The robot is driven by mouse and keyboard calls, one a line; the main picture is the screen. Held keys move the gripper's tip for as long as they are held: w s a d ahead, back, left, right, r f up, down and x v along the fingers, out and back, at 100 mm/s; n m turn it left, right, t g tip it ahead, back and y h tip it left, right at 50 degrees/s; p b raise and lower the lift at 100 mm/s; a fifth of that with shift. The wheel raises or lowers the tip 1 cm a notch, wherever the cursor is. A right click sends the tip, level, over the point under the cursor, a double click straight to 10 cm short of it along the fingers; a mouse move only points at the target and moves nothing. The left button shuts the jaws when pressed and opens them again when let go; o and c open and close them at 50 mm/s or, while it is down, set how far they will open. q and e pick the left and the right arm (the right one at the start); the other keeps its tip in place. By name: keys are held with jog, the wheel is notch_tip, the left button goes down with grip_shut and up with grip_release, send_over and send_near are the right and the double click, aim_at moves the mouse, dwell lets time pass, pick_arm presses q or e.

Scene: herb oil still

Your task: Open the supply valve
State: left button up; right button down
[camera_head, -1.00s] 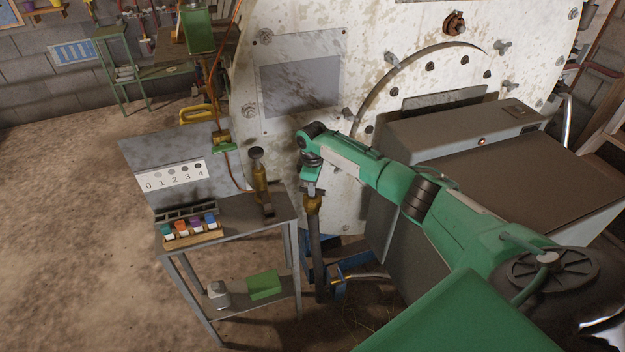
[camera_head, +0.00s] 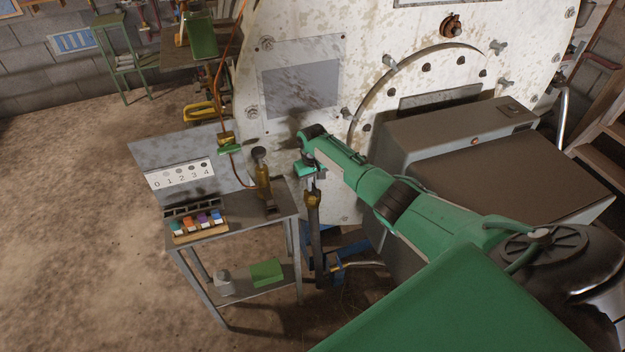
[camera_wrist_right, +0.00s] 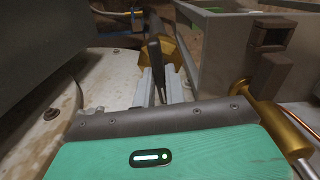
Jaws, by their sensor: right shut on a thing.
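The supply valve (camera_head: 313,200) is a brass body on top of an upright dark pipe, between the small table and the big white vessel. In the right wrist view its brass body (camera_wrist_right: 176,62) shows behind a dark, narrow lever (camera_wrist_right: 155,62). My right gripper (camera_head: 311,183) comes down onto the valve from above. In the right wrist view the gripper's pale fingers (camera_wrist_right: 160,88) are shut on the lever, one on each side. The fingertips' exact contact is partly hidden. My left gripper is in neither view.
A small grey table (camera_head: 235,222) stands left of the valve, with a brass device (camera_head: 262,182) and a rack of coloured bottles (camera_head: 198,224). The white vessel (camera_head: 300,40) rises behind; a grey box (camera_head: 450,130) is to the right. Floor at left is clear.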

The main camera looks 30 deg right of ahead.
jog(key=shift+w+r+m+p, duration=0.1)
jog(key=shift+m+p, duration=0.25)
jog(key=shift+m, duration=0.45)
jog(key=c, duration=1.5)
grip_release()
jog(key=shift+o, duration=0.2)
notch_tip(320, 180, up, 14)
jog(key=b, duration=0.2)
jog(key=shift+b, duration=0.3)
jog(key=shift+f, duration=0.2)
